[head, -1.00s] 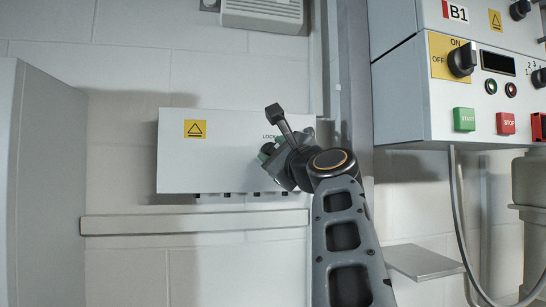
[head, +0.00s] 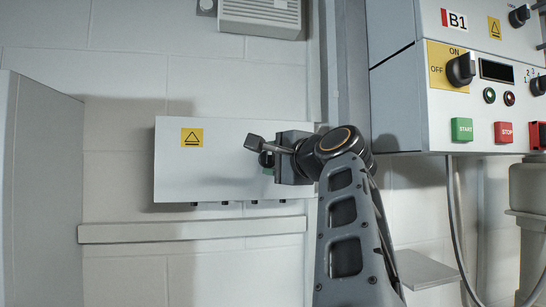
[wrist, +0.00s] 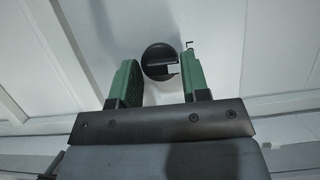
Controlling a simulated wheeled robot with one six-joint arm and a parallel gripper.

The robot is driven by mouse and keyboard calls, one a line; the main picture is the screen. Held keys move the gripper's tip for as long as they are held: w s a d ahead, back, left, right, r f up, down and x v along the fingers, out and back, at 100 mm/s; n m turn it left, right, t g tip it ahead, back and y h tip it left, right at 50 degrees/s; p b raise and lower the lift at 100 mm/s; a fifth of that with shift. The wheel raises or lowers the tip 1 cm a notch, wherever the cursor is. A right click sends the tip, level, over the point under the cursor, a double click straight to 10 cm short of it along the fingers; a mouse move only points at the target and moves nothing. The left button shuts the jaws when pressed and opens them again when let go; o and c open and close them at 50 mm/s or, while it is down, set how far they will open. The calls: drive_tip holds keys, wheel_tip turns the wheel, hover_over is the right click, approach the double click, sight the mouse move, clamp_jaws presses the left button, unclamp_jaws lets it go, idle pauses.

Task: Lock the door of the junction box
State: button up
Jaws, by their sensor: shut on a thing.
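The junction box (head: 230,178) is a white box on the wall, with a yellow warning label (head: 192,137) on its closed-looking door. My gripper (head: 267,163) is at the right side of the door in the head view and covers the lock there. In the wrist view, a round black lock knob (wrist: 158,52) with a raised grip sits between the green fingers of my gripper (wrist: 159,68). The gripper is shut on the knob's grip. The knob's exact angle is hard to read, and its lettering is hidden in the head view.
A control cabinet (head: 415,110) with buttons and rotary switches stands to the right of my arm. A vertical post (head: 353,65) runs between it and the box. A rail (head: 190,231) crosses the wall below the box. A grey cabinet (head: 40,190) stands at left.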

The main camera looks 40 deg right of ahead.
drive_tip(key=shift+s+a+r+n, duration=0.15)
drive_tip(key=shift+r+n, duration=0.15)
drive_tip(key=shift+r, duration=0.2)
drive_tip(key=o, duration=0.7)
drive_tip(key=shift+o, duration=0.2)
drive_tip(key=shift+f, duration=0.25)
drive_tip(key=shift+s+f, duration=0.1)
drive_tip(key=shift+s, duration=0.25)
drive_tip(key=s+b, duration=0.3)
drive_tip(key=s, duration=0.9)
drive_tip(key=shift+s+a, duration=0.35)
drive_tip(key=shift+s, duration=0.05)
